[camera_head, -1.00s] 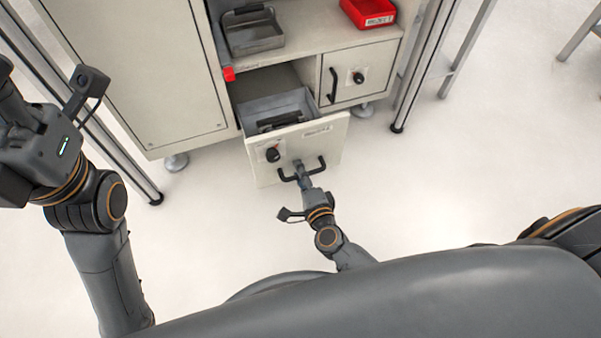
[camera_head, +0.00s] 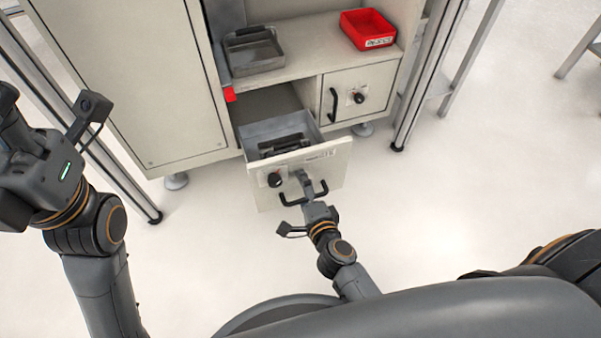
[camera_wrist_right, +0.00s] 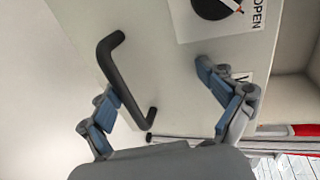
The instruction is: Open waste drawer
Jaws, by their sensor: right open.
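The waste drawer (camera_head: 335,162) is a pale front panel with a black knob (camera_head: 275,180) and a black bar handle (camera_head: 322,188). It stands pulled out from the lower cabinet, with its grey inner bin (camera_head: 255,133) showing. My right gripper (camera_head: 303,176) is at the handle, in front of the panel. In the right wrist view my right gripper (camera_wrist_right: 156,86) has its fingers spread, with the black handle (camera_wrist_right: 122,75) partly between them, nearer the left finger. Whether a finger touches the handle is unclear. My left arm is at the left edge; its fingers do not show clearly.
A closed door (camera_head: 361,92) with its own knob and handle is right of the drawer. A grey tray (camera_head: 253,52) and a red bin (camera_head: 367,29) sit on the shelf above. Metal posts (camera_head: 430,75) flank the cabinet. The floor (camera_head: 460,190) to the right is clear.

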